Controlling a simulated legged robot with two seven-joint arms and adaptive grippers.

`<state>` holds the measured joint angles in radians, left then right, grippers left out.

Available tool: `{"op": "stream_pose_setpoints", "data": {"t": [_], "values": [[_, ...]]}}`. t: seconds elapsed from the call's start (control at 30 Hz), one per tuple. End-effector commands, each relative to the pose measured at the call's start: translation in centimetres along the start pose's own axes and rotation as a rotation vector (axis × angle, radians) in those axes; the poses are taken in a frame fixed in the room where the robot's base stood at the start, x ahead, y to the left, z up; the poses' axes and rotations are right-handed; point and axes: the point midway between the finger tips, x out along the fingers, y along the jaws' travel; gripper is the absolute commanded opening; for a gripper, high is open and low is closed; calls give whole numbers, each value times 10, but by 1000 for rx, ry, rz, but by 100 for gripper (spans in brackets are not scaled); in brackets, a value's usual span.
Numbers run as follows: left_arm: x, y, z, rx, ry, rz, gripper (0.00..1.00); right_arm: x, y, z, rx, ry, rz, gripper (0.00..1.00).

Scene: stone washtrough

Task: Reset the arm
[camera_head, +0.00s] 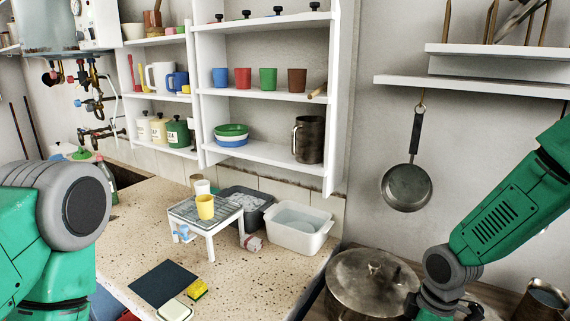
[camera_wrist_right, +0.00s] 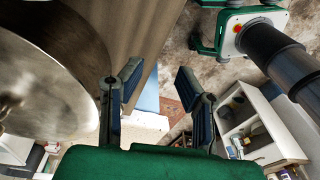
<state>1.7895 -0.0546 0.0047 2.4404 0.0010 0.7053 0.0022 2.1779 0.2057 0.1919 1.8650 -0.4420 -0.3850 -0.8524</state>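My right arm (camera_head: 510,220) comes in from the right in the head view and bends down at the lower right. Its gripper is cut off by the bottom edge there. In the right wrist view the right gripper (camera_wrist_right: 160,82) has its two fingers well apart, with nothing between them. My left arm (camera_head: 50,215) is folded close at the left edge of the head view. The left gripper is out of view.
A large lidded pot (camera_head: 372,283) stands close left of my right wrist; a pan (camera_head: 407,187) hangs above. Shelves (camera_head: 265,152) hold cups.

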Motion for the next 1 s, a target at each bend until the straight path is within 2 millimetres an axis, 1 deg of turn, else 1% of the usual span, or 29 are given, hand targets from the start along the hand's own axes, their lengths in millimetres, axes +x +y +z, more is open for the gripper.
{"op": "stream_pose_setpoints", "data": {"t": [0.03, 0.07, 0.1, 0.17, 0.2, 0.27, 0.3, 0.37, 0.4, 0.5, 0.6, 0.63, 0.77, 1.0], "values": [[10, 0, 1, 0, -1, 0, 68, 26, -15, 3, 47, 4, -15, 30], [15, 0, 1, 0, -1, 0, 68, 40, -24, 5, 87, 10, -21, 30], [21, 0, 2, 0, -1, 0, 68, 60, -36, 8, 147, 17, -27, 30], [33, 0, 2, 0, -1, 0, 68, 93, -60, 15, 256, 26, -37, 30], [42, 0, 3, 0, -1, 0, 68, 117, -79, 23, 343, 27, -41, 30], [57, 0, 4, 0, -1, 0, 68, 152, -108, 37, 490, 26, -40, 30], [66, 0, 4, 0, -1, 0, 68, 172, -128, 49, 590, 21, -32, 30], [79, 1, 5, 0, -1, 0, 68, 196, -154, 68, 733, 12, -10, 30], [87, 1, 5, 0, -1, 0, 68, 208, -170, 81, 823, 4, 11, 30], [101, 1, 6, 0, -1, 0, 68, 226, -198, 108, 997, -9, 69, 30], [108, 1, 6, 0, -1, 0, 68, 231, -214, 126, 1101, -15, 117, 30], [109, 1, 6, 0, -1, 0, 68, 232, -216, 130, 1120, -15, 129, 30], [110, 1, 6, 0, -1, 0, 68, 231, -220, 136, 1160, -13, 150, 30], [108, 1, 6, 0, -1, 0, 68, 229, -219, 135, 1159, -11, 150, 30]]}}
